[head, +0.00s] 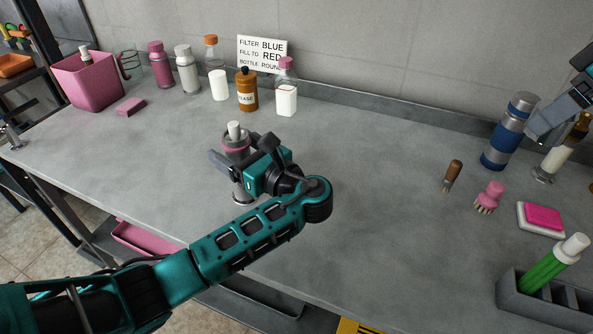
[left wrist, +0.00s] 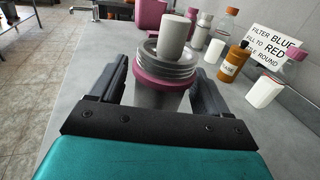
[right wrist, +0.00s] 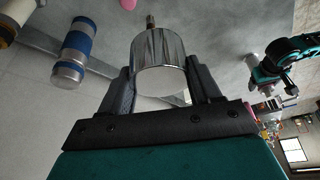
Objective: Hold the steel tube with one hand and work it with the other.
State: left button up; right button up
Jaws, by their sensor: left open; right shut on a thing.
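My right gripper (head: 548,120) is at the right edge of the head view, above the bench. In the right wrist view it is shut on a shiny steel cylinder (right wrist: 160,50) with a narrow tip, which looks like the steel tube. My left gripper (head: 236,163) is open, with its fingers on either side of an upright clear or greyish vessel with a pink ring (head: 236,142), a white top and a round metal foot. In the left wrist view this vessel (left wrist: 163,75) stands between the fingers; contact cannot be told. The arm hides part of its body.
A blue-and-steel flask (head: 508,135), a brown-handled brush (head: 452,174), a pink brush (head: 489,196), a pink sponge on a tray (head: 542,215) and a grey rack (head: 540,305) stand at right. Several bottles and a pink bin (head: 88,82) line the back left. The bench middle is clear.

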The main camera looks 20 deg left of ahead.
pick_arm(q)
jog(key=shift+x, duration=0.75)
jog(key=shift+c, duration=0.2)
grip_shut()
